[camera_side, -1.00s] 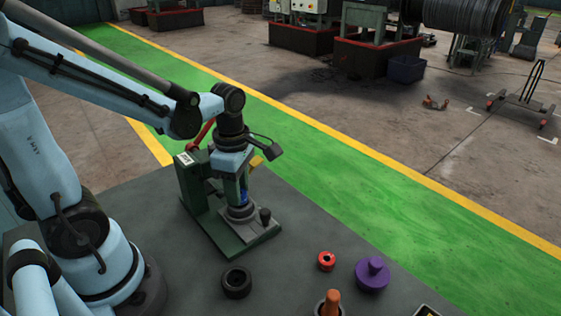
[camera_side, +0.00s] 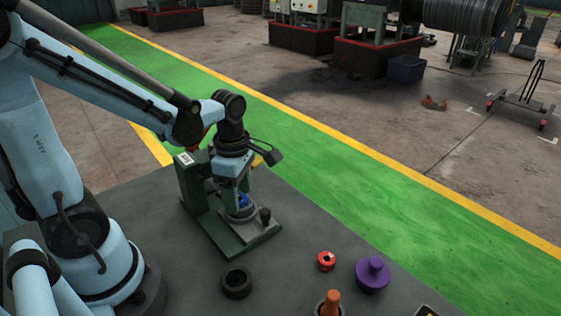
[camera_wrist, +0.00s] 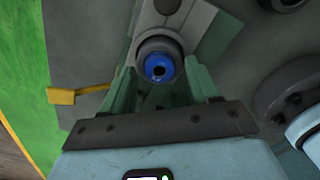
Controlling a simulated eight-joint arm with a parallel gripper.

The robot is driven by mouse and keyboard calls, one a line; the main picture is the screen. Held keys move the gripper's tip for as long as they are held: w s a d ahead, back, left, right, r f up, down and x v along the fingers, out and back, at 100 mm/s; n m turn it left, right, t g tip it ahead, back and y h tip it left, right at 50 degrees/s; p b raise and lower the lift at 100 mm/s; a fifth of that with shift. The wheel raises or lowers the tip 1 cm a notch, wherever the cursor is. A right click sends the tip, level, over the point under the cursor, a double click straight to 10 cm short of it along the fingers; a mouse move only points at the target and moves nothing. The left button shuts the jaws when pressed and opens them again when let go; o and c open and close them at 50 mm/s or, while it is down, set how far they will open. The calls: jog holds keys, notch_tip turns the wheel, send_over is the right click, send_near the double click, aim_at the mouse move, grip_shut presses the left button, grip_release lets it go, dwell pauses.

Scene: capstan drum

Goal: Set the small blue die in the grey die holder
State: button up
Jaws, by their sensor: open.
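The small blue die (camera_side: 243,201) sits at the grey die holder (camera_side: 240,213) on the green press-like stand. In the wrist view the blue die (camera_wrist: 159,67) is a ring with a dark centre hole, inside the round grey holder (camera_wrist: 158,46). How deep it sits cannot be told. My gripper (camera_side: 238,195) is just above the holder, pointing down. Its two green fingers (camera_wrist: 168,85) stand apart on either side of the die, and I see a gap between them and the die.
The green stand (camera_side: 193,190) rises behind the holder, with a dark knob (camera_side: 265,216) at its right. On the table are a black ring (camera_side: 236,283), a red ring (camera_side: 326,261), a purple knobbed piece (camera_side: 373,275) and an orange-handled piece (camera_side: 330,303).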

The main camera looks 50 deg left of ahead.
jog(key=shift+r, duration=0.1)
notch_tip(320, 180, up, 12)
jog(key=m+t, duration=0.7)
jog(key=m, duration=1.8)
send_over(244, 201)
jog(key=d, duration=0.2)
jog(key=f, duration=0.3)
jog(key=shift+w+a+f, duration=0.15)
jog(key=shift+w+f, duration=0.25)
